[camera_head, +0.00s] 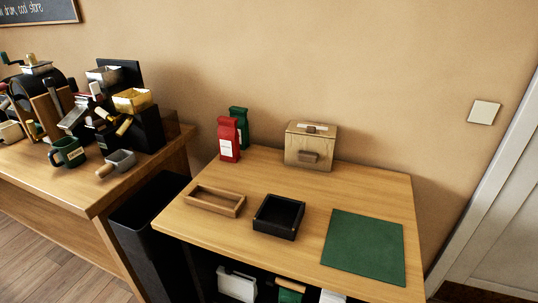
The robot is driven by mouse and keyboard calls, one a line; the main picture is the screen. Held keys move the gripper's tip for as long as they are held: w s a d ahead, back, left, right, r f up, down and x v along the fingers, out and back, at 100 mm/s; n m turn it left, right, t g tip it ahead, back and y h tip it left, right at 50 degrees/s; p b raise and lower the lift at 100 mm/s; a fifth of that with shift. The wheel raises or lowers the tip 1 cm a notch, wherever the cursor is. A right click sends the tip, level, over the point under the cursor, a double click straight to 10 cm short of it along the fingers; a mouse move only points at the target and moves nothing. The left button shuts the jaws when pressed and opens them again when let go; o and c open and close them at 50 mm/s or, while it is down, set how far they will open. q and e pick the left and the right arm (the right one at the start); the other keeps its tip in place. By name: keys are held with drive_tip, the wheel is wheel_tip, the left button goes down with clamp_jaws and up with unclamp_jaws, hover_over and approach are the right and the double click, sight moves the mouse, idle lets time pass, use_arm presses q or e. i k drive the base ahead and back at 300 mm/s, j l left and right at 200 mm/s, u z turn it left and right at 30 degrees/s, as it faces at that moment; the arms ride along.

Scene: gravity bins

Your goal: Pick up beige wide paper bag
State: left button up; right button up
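A beige wide paper bag (297,150) stands upright at the back of the wooden table (370,180), close to the wall. Neither of my grippers is in view.
A red bag (228,139) and a green bag (239,120) stand left of it. A wooden tray (213,210), a black tray (268,234) and a green mat (363,247) lie nearer. A dark bin (150,215) separates the table from a cluttered counter (95,195).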

sight(307, 151)
drive_tip(key=i+l+u, duration=0.1)
drive_tip(key=l+u, duration=0.55)
drive_tip(key=u, duration=0.15)
drive_tip(key=l+u, duration=0.4)
drive_tip(key=i, duration=0.05)
